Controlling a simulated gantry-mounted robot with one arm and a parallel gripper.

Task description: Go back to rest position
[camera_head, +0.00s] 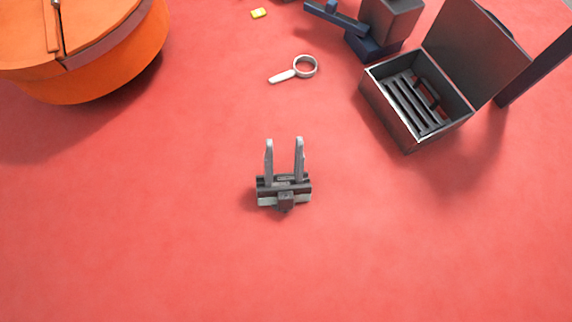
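My gripper (284,143) shows near the middle of the head view, with its two grey fingers pointing toward the top of the picture. The fingers are apart with a clear gap, and only red surface shows between them. It touches no object that I can see. No copper spool can be made out in this view.
A silver ring with a handle (305,67) lies beyond my gripper. An open dark box (390,115) with bars inside is at the upper right, beside a dark blue and grey device (372,45). A large orange round container (110,75) fills the upper left. A small yellow block (258,13) lies at the top. The lower red surface (420,250) is clear.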

